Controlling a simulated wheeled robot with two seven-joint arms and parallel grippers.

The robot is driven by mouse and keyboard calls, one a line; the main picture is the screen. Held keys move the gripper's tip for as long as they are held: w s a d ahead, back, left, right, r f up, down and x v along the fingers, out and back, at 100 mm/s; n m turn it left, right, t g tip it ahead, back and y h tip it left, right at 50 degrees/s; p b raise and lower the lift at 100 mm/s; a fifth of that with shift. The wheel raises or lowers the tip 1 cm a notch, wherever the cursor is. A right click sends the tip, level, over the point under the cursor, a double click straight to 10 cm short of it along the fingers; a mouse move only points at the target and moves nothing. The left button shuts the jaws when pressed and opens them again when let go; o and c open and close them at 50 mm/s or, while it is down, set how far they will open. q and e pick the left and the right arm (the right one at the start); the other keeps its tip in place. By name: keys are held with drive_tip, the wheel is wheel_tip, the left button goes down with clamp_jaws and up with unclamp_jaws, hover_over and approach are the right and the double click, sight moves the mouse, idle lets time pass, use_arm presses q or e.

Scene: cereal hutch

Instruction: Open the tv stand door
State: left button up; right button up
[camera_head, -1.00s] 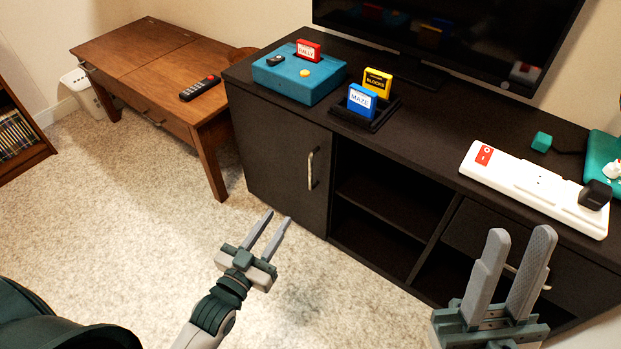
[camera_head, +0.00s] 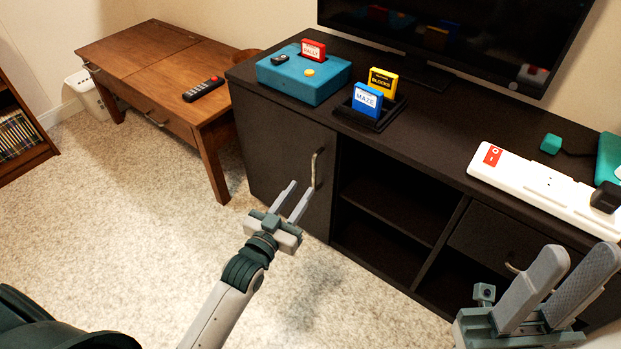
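The dark TV stand (camera_head: 425,140) runs along the right side. Its door (camera_head: 280,155) on the left is shut and has a vertical metal handle (camera_head: 316,167) near its right edge. My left gripper (camera_head: 297,192) is open and empty. Its fingers point up toward the door, just below and left of the handle in the picture; I cannot tell if they touch the door. My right gripper (camera_head: 582,265) is open and empty at the lower right, in front of the stand's drawer (camera_head: 500,235), and hides part of that front.
A teal console (camera_head: 303,77), cartridges in a black holder (camera_head: 372,115) and a white power strip (camera_head: 535,183) sit on the stand under a TV (camera_head: 470,35). A wooden table (camera_head: 165,75) with a remote (camera_head: 203,89) stands left. Carpet (camera_head: 130,210) in front is clear.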

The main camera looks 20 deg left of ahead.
sight(313, 173)
use_arm(q)
drive_tip(key=shift+w+d+b, duration=0.15)
drive_tip(key=shift+w+b, duration=0.1)
drive_tip(key=shift+w, duration=0.9)
drive_tip(key=shift+w+d+b, duration=0.2)
drive_tip(key=shift+w+b, duration=0.1)
drive_tip(key=shift+w, duration=0.9)
drive_tip(key=shift+w+d+b, duration=0.15)
drive_tip(key=shift+w+b, duration=0.1)
drive_tip(key=shift+w, duration=0.9)
drive_tip(key=shift+c, duration=0.7)
clamp_jaws()
